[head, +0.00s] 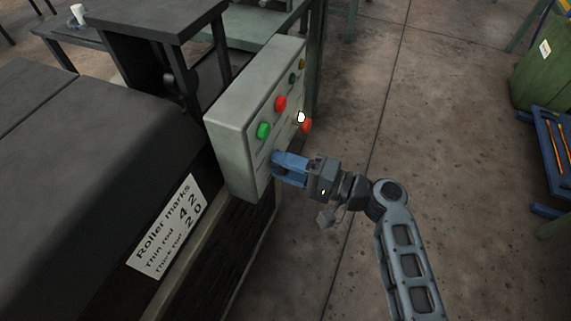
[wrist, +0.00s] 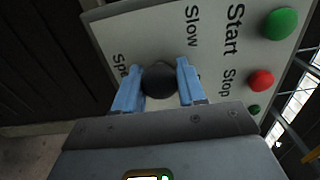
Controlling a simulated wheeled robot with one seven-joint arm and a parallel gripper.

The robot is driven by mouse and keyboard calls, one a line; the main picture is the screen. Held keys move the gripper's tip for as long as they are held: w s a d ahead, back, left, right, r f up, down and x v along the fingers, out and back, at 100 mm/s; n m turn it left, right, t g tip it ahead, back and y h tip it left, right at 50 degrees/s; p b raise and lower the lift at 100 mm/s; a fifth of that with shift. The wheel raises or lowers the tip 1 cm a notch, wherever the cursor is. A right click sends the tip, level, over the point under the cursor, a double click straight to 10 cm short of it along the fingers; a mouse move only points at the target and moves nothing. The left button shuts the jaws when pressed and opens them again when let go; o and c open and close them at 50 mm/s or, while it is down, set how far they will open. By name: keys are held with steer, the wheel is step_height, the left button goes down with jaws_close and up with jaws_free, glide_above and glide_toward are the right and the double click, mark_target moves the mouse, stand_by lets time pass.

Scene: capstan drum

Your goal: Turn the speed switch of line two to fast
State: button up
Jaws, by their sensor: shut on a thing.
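A grey control box (head: 228,118) with buttons on its face stands at the end of the dark machine. My gripper (head: 280,168) is at the lower part of this face. In the wrist view a round black knob (wrist: 159,81) sits between my two blue fingers, which are shut on it. The label "Slow" (wrist: 192,26) is printed beside the knob, and a partly hidden label starting "Spe" (wrist: 120,70) is near the left finger. No pointer shows on the knob, so its setting cannot be told. No line number is readable.
A green start button (wrist: 280,23) and a red stop button (wrist: 261,80) are close to my gripper. A lit white lamp (head: 300,117) and a red button (head: 306,126) project from the box. A roller-marks sign (head: 168,226) is on the machine.

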steer(key=o, duration=1)
steer(key=shift+o, duration=0.2)
steer(key=shift+d, duration=0.1)
steer(key=v, duration=0.7)
steer(key=shift+d, duration=0.3)
steer(key=shift+s, duration=0.1)
